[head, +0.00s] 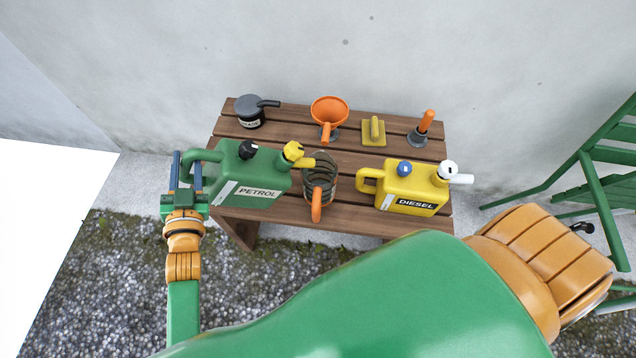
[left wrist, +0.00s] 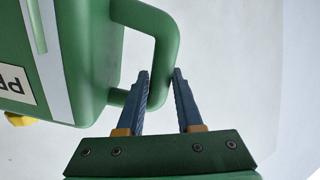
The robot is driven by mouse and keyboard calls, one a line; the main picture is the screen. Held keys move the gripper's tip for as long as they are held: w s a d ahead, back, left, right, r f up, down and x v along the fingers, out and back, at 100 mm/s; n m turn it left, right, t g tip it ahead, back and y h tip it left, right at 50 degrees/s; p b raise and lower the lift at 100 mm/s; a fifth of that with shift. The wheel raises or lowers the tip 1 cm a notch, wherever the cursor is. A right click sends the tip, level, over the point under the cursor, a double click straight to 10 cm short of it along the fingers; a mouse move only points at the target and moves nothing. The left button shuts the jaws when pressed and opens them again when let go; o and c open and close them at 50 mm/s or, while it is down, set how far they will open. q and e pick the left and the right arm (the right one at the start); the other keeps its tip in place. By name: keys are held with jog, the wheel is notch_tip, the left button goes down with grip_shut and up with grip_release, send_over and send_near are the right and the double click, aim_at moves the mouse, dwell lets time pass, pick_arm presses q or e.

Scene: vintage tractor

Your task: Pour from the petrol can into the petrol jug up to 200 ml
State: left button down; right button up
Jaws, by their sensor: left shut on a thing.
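The green petrol can (head: 249,178), with a black cap and yellow spout (head: 295,152), is at the left end of the wooden table, roughly upright. I cannot tell whether its base touches the table. My left gripper (head: 188,176) is shut on its handle (head: 208,156); the fingers (left wrist: 160,100) also show at the handle (left wrist: 160,50) in the left wrist view. The petrol jug (head: 319,176), a ribbed see-through vessel with an orange handle, stands right of the can. The spout's end overlaps the jug's top in the picture. No liquid stream shows and the level is unclear. My right gripper is out of view.
The yellow diesel can (head: 411,190) stands right of the jug on the table (head: 285,131). Behind are a dark oil can (head: 250,112), orange funnel (head: 329,111), yellow block (head: 373,132) and orange-handled tool (head: 424,128). A green chair (head: 600,170) stands at right. A wall is behind.

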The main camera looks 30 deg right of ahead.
pick_arm(q)
jog(key=shift+d+r+p, duration=0.15)
jog(key=shift+r+p, duration=0.2)
jog(key=shift+r, duration=0.1)
jog(key=shift+d+r, duration=0.1)
jog(key=shift+r, duration=0.05)
dwell(0.3)
jog(key=shift+d+r+m+p, duration=0.1)
jog(key=shift+r+m+p, duration=0.2)
jog(key=shift+m+p, duration=0.15)
dwell(1.4)
jog(key=shift+s+d+r+m+p, duration=0.15)
jog(key=shift+r+m+p, duration=0.15)
jog(key=shift+p, duration=0.15)
dwell(4.8)
